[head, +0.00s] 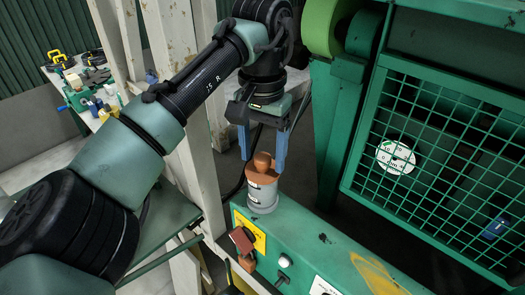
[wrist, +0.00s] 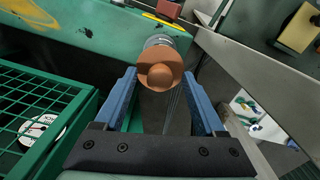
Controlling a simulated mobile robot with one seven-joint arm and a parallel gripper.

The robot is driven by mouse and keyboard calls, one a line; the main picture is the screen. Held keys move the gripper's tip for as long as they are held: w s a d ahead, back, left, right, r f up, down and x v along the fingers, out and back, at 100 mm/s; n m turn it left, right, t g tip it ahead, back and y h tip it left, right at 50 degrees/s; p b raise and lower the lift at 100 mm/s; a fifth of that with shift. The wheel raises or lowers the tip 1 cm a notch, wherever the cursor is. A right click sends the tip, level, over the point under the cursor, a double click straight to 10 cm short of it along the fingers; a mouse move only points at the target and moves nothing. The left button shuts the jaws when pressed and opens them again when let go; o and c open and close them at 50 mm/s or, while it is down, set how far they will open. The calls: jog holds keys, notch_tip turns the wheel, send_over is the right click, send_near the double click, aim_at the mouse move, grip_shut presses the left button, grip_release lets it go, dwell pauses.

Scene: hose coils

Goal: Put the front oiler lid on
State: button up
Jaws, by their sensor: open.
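A copper-brown lid with a round knob (head: 262,163) sits on top of a grey cylindrical oiler (head: 263,198) at the corner of the green machine. In the wrist view the lid (wrist: 160,76) covers most of the oiler, and some of the grey body (wrist: 158,42) shows behind it. My gripper (head: 262,158) is open, with its blue fingers pointing down on either side of the lid. In the wrist view my gripper (wrist: 160,74) has the lid centred between its fingertips, with gaps that look small. I cannot tell whether the lid is fully seated.
A green mesh guard (head: 430,150) stands to the right. Pale posts (head: 185,90) stand behind my arm. A cluttered bench (head: 85,90) is at the back left.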

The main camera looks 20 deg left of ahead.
notch_tip(320, 180, up, 13)
jog(key=b, duration=0.1)
jog(key=shift+b, duration=0.35)
dwell(1.5)
